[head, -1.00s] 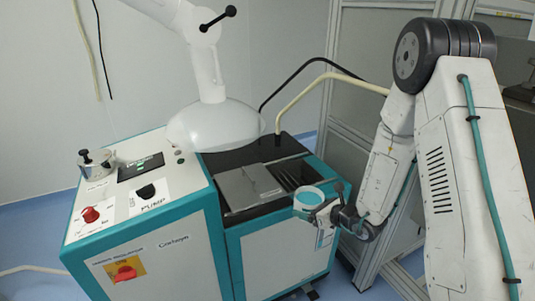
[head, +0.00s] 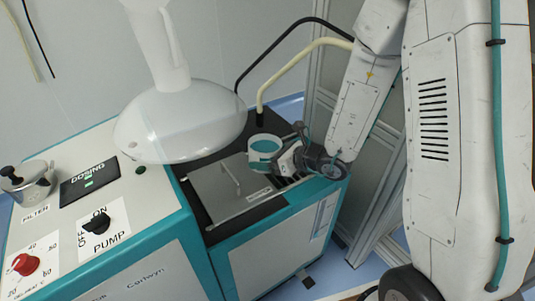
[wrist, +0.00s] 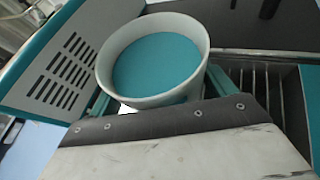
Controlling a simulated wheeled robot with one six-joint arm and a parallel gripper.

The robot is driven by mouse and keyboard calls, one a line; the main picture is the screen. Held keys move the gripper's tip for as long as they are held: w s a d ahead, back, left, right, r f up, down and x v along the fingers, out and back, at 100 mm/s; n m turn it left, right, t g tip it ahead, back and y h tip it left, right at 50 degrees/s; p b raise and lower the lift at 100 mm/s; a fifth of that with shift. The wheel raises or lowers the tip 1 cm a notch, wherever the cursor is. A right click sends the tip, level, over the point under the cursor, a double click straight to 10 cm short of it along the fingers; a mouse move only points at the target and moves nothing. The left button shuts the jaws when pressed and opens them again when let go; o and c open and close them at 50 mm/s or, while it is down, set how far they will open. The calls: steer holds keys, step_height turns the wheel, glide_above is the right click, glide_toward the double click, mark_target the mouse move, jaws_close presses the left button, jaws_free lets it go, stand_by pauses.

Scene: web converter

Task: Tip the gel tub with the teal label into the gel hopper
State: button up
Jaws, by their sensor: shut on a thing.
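A white round tub (head: 265,149) is held by my gripper (head: 284,155) over the dark top of the machine. The wrist view shows the tub (wrist: 152,62) from above, open and filled with smooth teal gel. My gripper (wrist: 157,98) is shut on it, with a finger on each side. The tub is roughly upright. The tub's label cannot be made out clearly. An opening with metal bars (wrist: 268,85), apparently the gel hopper, lies right of the tub in the wrist view. In the head view it is partly hidden by my gripper.
A grey lid with a handle (head: 222,194) lies on the machine left of the tub. A large white lamp-like hood (head: 180,125) hangs just left and above. Black and cream hoses (head: 290,75) rise behind. The control panel (head: 85,205) is at left.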

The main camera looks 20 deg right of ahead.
mark_target(275, 148)
steer(key=shift+w+d+f+m+g+y, duration=0.4)
steer(key=shift+d+f+m+g+y, duration=0.15)
steer(key=shift+m, duration=0.35)
steer(key=shift+w+d+f+m+g+y, duration=0.35)
steer(key=shift+w+d+f+m+y, duration=0.35)
steer(key=shift+m, duration=0.5)
steer(key=shift+f+m+y, duration=0.55)
steer(key=shift+m+y, duration=0.1)
steer(key=shift+m, duration=0.45)
steer(key=shift+w+d+r+m+g+y, duration=0.1)
steer(key=shift+r+m+g+y, duration=0.1)
steer(key=shift+r+m+y, duration=0.4)
steer(key=shift+d+r+m+g+y, duration=0.1)
steer(key=shift+r+m+g+y, duration=0.15)
steer(key=shift+m, duration=0.65)
steer(key=shift+w+d+r+m+t+y, duration=0.2)
steer(key=shift+r+m+y, duration=0.2)
steer(key=shift+m, duration=0.35)
steer(key=shift+w+d+r+m+t+y, duration=0.1)
steer(key=shift+w+d+r+m+y, duration=0.15)
steer(key=shift+r+m, duration=0.35)
steer(key=shift+w+d+r+m+t+y, duration=0.2)
steer(key=shift+w+d+m+y, duration=0.1)
steer(key=shift+m, duration=0.65)
steer(key=shift+w+d+r+m+t+y, duration=0.15)
steer(key=shift+w+d+r+m+t, duration=0.15)
steer(key=shift+m, duration=0.65)
steer(key=shift+w+d+r+m+t+y, duration=0.2)
steer(key=shift+d+m+y, duration=0.1)
steer(key=shift+m, duration=0.65)
